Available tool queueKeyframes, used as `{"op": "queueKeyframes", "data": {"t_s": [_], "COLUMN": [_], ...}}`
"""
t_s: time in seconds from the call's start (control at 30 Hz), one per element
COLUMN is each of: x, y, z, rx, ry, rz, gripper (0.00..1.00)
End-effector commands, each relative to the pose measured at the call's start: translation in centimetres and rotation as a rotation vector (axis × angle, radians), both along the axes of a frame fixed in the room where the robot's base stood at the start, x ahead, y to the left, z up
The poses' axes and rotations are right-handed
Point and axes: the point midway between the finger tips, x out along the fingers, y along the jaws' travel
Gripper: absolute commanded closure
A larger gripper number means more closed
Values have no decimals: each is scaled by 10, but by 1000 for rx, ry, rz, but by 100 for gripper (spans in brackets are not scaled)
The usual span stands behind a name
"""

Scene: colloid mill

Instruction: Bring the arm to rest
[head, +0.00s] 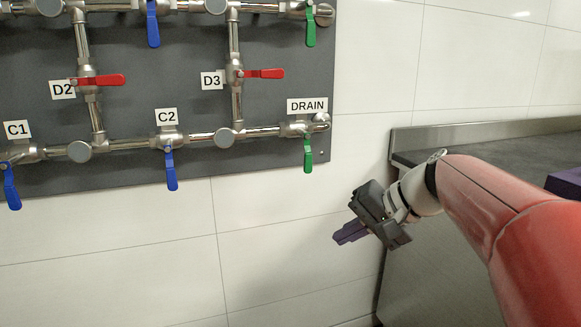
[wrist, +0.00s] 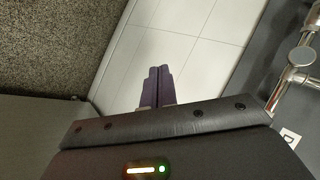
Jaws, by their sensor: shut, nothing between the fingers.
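My gripper (head: 350,232) is at the right of the head view, below and to the right of the pipe panel. Its purple fingers are together with nothing between them, and they point left, apart from the panel and its valves. In the wrist view my gripper (wrist: 158,80) shows its two fingers side by side and shut, with white wall tiles beyond them. My red arm reaches in from the right edge of the head view.
A dark panel (head: 200,105) carries pipes and valves with blue, red and green handles. The green DRAIN handle (head: 308,153) hangs down nearest my gripper. A counter (head: 430,150) stands at the right, partly behind my arm. Tiled wall (head: 130,265) below the panel is clear.

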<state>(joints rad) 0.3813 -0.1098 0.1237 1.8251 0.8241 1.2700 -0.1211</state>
Motion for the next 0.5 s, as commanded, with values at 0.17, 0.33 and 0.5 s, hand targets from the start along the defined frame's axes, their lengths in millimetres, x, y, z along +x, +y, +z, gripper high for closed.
{"op": "queueKeyframes", "data": {"t_s": [0.17,0.33,0.5], "x": [-93,-156,-187], "y": [1,-21,-38], "z": [-38,-72,-94], "rx": [-348,-612,-760], "ry": [-12,-83,-149], "rz": [28,69,107], "gripper": [100,100,100]}}
